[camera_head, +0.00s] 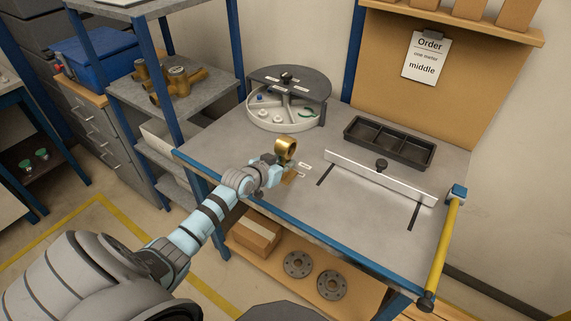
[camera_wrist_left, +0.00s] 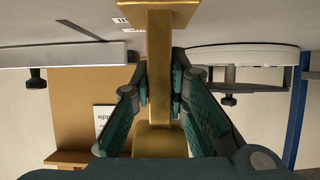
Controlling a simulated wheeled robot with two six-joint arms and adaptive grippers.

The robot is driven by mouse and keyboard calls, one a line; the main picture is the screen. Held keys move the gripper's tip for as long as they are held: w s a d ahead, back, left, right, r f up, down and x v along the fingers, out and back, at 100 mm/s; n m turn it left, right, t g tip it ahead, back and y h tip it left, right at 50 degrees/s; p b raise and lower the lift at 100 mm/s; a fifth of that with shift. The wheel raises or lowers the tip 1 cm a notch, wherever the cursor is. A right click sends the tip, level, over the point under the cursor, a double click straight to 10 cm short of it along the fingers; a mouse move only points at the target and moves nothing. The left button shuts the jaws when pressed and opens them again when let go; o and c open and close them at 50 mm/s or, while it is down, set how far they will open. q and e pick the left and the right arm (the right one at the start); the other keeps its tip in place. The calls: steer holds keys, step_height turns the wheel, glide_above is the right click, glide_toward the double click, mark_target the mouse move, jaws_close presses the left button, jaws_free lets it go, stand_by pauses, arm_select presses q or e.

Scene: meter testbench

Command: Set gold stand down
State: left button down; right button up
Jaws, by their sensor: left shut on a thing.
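The gold stand (camera_head: 286,149) is upright above the left part of the bench, with its round gold top uppermost. My left gripper (camera_head: 279,168) is shut on its post. In the left wrist view, which is upside down, the gold post (camera_wrist_left: 158,55) runs between the two green fingers of my left gripper (camera_wrist_left: 160,88). The flat gold base is at the top edge of that view, close to the grey benchtop (camera_head: 300,211). I cannot tell whether the base touches the benchtop. My right gripper is not in view.
A round divided tray (camera_head: 268,121) stands behind the stand. A white rail (camera_head: 362,176) with a black knob and a black compartment tray (camera_head: 390,142) are to the right. Small white labels (camera_head: 305,165) lie beside the stand. The front of the benchtop is clear.

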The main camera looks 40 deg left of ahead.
arm_select(q)
steer(key=c, duration=1.8)
jaws_free()
steer(key=shift+c, duration=0.2)
steer(key=shift+o, duration=1.4)
steer(key=shift+s, duration=0.1)
steer(key=shift+r, duration=0.1)
